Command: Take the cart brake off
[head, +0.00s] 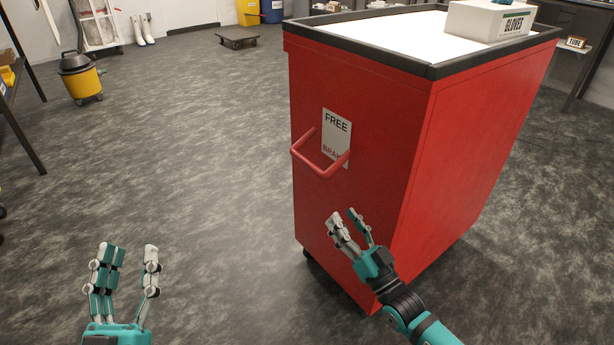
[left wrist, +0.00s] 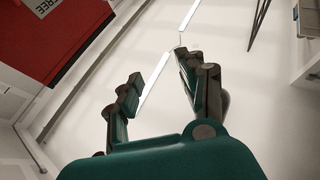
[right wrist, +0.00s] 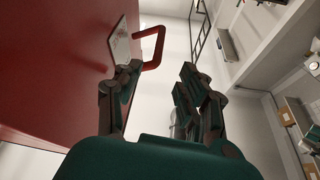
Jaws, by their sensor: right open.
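The red cart (head: 370,160) stands at the right in the head view. On its near face is a white label plate (head: 338,122) reading FREE at the top and BRAKE lower down. A red handle bar (head: 318,168) crosses the plate's lower part, by the word BRAKE. The handle also shows in the right wrist view (right wrist: 157,48), beyond the fingers. My right gripper (head: 346,222) is open and empty, below the handle and apart from it, close to the cart face. My left gripper (head: 126,258) is open and empty over the floor, well left of the cart.
A white glove box (head: 487,20) lies on the cart's white top. A yellow and black vacuum (head: 80,78) and a low dolly (head: 238,40) stand at the back left. A table (head: 22,120) is at the left edge. The floor left of the cart is clear.

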